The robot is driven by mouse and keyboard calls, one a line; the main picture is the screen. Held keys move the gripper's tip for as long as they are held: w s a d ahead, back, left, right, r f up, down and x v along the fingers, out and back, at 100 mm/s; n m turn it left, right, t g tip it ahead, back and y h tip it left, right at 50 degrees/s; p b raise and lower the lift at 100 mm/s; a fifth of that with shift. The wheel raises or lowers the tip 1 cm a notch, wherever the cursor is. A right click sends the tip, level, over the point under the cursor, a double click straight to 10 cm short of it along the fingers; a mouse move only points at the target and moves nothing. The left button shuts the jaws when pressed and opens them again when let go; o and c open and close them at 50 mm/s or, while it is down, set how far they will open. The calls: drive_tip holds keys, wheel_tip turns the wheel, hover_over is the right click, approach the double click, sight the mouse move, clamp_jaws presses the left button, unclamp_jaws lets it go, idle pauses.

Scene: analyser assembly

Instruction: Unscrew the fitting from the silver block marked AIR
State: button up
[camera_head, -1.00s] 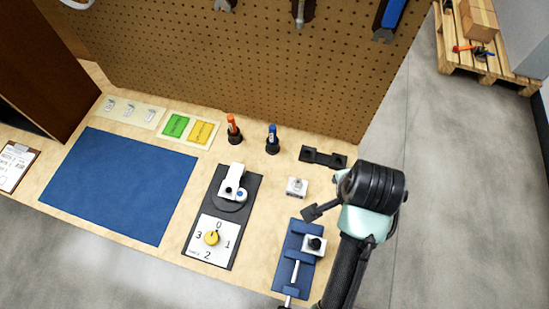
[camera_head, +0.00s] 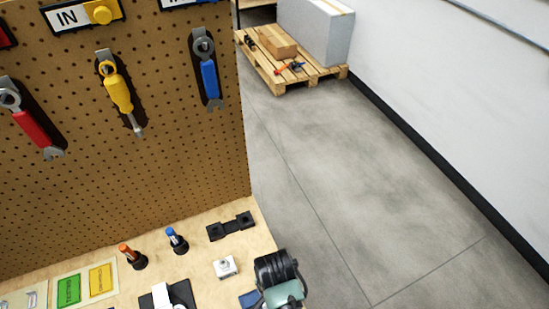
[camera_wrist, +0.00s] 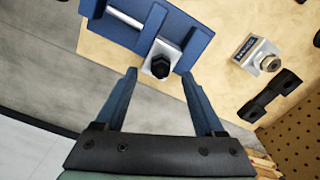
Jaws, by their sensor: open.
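In the wrist view, a silver block (camera_wrist: 166,53) sits in a blue vise (camera_wrist: 192,38) and bears a black hex fitting (camera_wrist: 160,67). No AIR marking is readable on it. My gripper (camera_wrist: 158,74) is open, with its two blue fingers apart and their tips close to the fitting, one to each side in the picture. I cannot tell whether they are level with it. Nothing is held. In the head view only a corner of the vise (camera_head: 249,299) shows beside my wrist; the clamped block and fingertips are out of sight.
A second silver block (camera_wrist: 262,57) with a label and a metal fitting stands right of the vise, also in the head view (camera_head: 226,267). A black holder (camera_head: 231,227) lies behind it. Two upright tools, orange-topped (camera_head: 133,257) and blue-topped (camera_head: 177,240), stand near the pegboard (camera_head: 180,150).

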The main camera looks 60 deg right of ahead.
drive_tip(key=shift+f, duration=1.7)
clamp_jaws()
drive_tip(key=n+p, duration=0.1)
drive_tip(key=n, duration=0.1)
drive_tip(key=shift+r+n, duration=0.15)
drive_tip(key=shift+n, duration=0.95)
drive_tip(key=shift+n+p, duration=0.55)
drive_tip(key=shift+n, duration=1.15)
drive_tip(key=shift+r+p, duration=2.45)
drive_tip(key=shift+p, duration=0.2)
